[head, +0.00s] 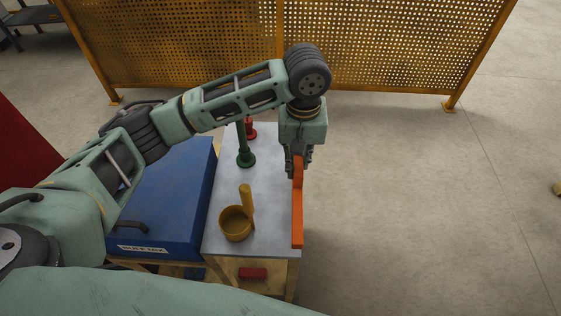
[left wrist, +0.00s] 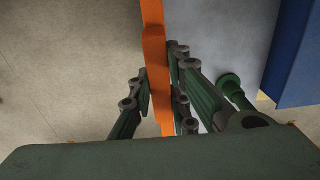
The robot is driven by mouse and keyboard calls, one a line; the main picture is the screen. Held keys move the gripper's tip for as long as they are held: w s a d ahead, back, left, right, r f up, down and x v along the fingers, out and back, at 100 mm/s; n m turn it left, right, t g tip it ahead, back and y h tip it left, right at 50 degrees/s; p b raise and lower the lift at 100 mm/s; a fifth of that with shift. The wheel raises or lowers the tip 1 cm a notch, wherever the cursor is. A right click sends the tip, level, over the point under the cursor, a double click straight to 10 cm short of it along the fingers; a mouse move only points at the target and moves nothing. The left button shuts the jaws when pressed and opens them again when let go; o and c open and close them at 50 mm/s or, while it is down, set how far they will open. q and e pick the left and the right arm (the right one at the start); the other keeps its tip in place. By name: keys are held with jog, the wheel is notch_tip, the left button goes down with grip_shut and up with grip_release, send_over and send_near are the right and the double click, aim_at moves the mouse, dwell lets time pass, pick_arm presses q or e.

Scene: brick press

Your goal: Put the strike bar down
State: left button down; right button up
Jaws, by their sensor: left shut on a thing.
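The strike bar, an orange bar (head: 297,215), runs along the right edge of the grey-topped table (head: 275,215) in the head view. My left gripper (head: 298,168) points down and is shut on its far part. In the left wrist view the strike bar (left wrist: 155,50) passes between the fingers of my left gripper (left wrist: 160,92). Whether the bar touches the table top or hangs just above it, I cannot tell. My right gripper is not in view.
On the table stand a yellow cup with an upright handle (head: 236,222), a green post on a round base (head: 246,159) and a red piece (head: 251,131). A blue box (head: 165,200) is at left. A yellow perforated fence (head: 390,45) stands behind.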

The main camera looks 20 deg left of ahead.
pick_arm(q)
jog(key=w+a+f, duration=0.1)
jog(key=f, duration=0.1)
jog(key=a+f+p, duration=0.1)
jog(key=a+f, duration=0.1)
jog(key=w+a+f, duration=0.1)
jog(key=a+f, duration=0.1)
jog(key=shift+w+f, duration=0.3)
jog(key=shift+f, duration=0.3)
jog(key=shift+f+p, duration=0.1)
jog(key=shift+p, duration=0.2)
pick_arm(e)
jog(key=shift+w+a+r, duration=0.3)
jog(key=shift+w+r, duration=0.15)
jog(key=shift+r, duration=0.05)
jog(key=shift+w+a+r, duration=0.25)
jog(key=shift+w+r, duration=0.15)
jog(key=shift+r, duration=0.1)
pick_arm(q)
jog(key=c, duration=2)
grip_release()
jog(key=o, duration=0.3)
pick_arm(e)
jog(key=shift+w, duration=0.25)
pick_arm(q)
jog(key=shift+o, duration=0.2)
